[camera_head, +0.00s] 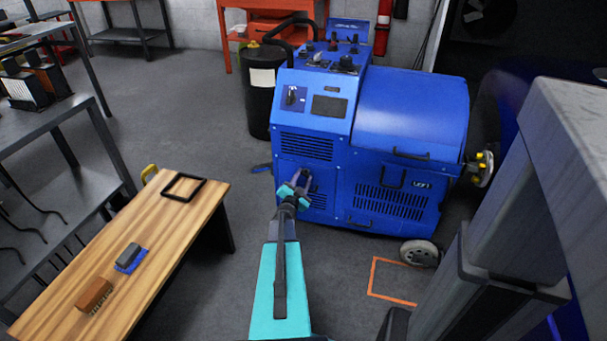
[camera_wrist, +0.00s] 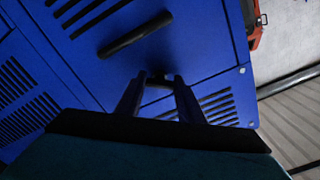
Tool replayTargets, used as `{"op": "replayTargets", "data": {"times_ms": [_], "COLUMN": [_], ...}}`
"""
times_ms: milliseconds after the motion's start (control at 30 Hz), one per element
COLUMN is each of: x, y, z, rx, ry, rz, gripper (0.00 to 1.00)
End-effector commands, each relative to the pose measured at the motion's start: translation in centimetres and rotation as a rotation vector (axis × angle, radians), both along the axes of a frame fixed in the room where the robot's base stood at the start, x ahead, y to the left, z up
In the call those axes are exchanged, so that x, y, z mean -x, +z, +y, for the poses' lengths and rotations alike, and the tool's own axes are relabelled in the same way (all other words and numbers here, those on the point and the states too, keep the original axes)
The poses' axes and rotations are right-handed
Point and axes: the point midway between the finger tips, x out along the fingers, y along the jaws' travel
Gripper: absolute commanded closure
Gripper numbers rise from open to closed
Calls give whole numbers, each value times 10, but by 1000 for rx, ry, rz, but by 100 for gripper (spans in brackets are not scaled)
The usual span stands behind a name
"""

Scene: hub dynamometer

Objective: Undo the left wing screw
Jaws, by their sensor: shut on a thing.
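The blue dynamometer cabinet (camera_head: 340,160) stands in the middle of the head view. My gripper (camera_head: 305,178) reaches its lower front, at the left panel with vent slots. In the wrist view my gripper (camera_wrist: 158,82) has its two fingers closing toward a small dark fastener (camera_wrist: 158,76) on the blue panel. It appears to be the left wing screw, and the fingers are shut on it. Its wings are mostly hidden between the fingertips, so its turn angle cannot be told. A black bar handle (camera_wrist: 135,33) is close by on the panel.
A wooden bench (camera_head: 150,235) at left holds a black frame (camera_head: 184,187), a grey-blue brush-like block (camera_head: 129,257) and a brown block (camera_head: 95,294). A black drum (camera_head: 262,95) stands behind the cabinet. A grey post (camera_head: 500,240) blocks the right.

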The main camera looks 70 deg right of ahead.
Motion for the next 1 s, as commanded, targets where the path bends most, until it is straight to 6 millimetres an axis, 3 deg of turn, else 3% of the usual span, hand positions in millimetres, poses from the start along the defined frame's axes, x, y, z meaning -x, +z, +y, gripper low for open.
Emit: {"op": "replayTargets", "data": {"times_ms": [500, 1000], "x": [0, 1], "y": [1, -1], "z": [0, 0], "rx": [25, 37], "ry": [3, 3], "rz": [460, 627], "gripper": [88, 88]}}
